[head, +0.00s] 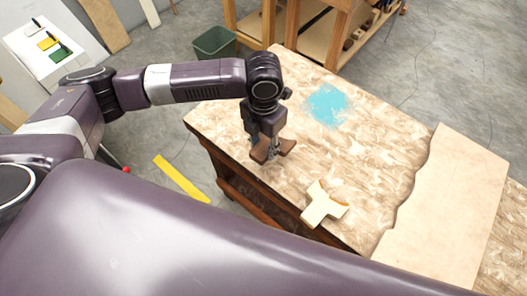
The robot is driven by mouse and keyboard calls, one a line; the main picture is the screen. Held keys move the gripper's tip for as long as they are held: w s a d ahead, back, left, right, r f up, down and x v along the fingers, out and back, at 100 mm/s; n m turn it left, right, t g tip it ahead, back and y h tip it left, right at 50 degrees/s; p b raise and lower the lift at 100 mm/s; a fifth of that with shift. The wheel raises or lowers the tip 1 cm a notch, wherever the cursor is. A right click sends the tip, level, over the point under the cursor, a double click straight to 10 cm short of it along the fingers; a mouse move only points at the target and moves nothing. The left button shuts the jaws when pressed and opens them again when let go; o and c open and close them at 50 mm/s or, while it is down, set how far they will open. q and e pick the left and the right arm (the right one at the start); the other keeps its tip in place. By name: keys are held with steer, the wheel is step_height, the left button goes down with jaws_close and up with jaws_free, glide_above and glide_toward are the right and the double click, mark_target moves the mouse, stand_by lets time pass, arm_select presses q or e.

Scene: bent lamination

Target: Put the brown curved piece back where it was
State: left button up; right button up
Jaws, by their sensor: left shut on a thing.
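The brown curved piece (287,147) is at my left gripper (268,150), near the left edge of the wooden workbench (370,145). My left gripper is shut on the piece and hides part of it. I cannot tell whether the piece touches the bench top. A cyan patch (327,104) lies on the bench top, to the right of and beyond the gripper. My right gripper is not in view.
A large pale board (450,205) with a wavy edge covers the right end. A green bin (215,43) and another wooden bench (335,28) stand behind. The bench middle is clear.

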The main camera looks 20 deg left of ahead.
mark_target(264, 148)
arm_select(q)
step_height(264, 148, down, 4)
steer(key=shift+r, duration=0.1)
steer(key=shift+f, duration=0.35)
steer(key=shift+f, duration=0.15)
steer(key=o, duration=1.2)
steer(key=shift+c, duration=0.2)
step_height(264, 148, up, 12)
steer(key=shift+r+b, duration=0.2)
steer(key=shift+b, duration=0.6)
